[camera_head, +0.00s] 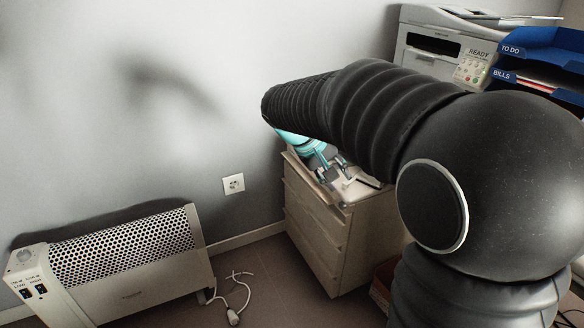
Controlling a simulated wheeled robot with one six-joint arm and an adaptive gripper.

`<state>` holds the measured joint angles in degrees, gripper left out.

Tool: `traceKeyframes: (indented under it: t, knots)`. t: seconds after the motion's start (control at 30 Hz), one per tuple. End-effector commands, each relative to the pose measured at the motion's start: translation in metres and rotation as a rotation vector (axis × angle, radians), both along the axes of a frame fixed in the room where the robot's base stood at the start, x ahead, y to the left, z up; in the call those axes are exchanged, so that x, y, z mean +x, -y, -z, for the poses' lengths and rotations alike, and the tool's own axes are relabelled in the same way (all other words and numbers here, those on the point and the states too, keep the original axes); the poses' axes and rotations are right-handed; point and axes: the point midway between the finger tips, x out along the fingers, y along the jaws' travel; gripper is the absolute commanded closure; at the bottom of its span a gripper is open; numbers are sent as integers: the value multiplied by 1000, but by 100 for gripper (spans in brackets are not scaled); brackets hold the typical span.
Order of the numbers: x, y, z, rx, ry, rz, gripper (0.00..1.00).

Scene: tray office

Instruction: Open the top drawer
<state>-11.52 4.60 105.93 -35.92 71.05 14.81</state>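A small pale wood drawer cabinet (366,240) stands on the floor against the wall, its stacked drawer fronts facing the lower left. The top drawer (307,193) is the uppermost front, just under the cabinet top. It looks shut, though the gripper partly covers its upper edge. My gripper (338,188), grey below a teal wrist, is at the cabinet's top front edge, by the top drawer. It is small in view and partly behind my black arm, so I cannot tell whether its fingers are open or touch the drawer.
A white heater (125,262) stands at the left, its plug and cable (234,312) loose on the floor before the cabinet. A wall socket (233,184) is between them. A printer (445,45) and blue trays (540,50) are at the upper right. Some floor before the drawers is clear.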

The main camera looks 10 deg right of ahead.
Motion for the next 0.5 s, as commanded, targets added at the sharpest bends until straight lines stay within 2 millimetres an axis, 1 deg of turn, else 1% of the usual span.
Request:
traceKeyframes:
  t: [0.03,0.1,0.27,0.3,0.37,0.5]
  knots:
    - [19,-4,7,-43,-16,-5,67]
    - [42,-7,14,-104,-26,-7,67]
    - [94,-20,34,-248,-40,-15,67]
    - [106,-24,39,-284,-41,-15,67]
    - [124,-30,49,-339,-40,-20,67]
    - [163,-49,74,-466,-26,-29,67]
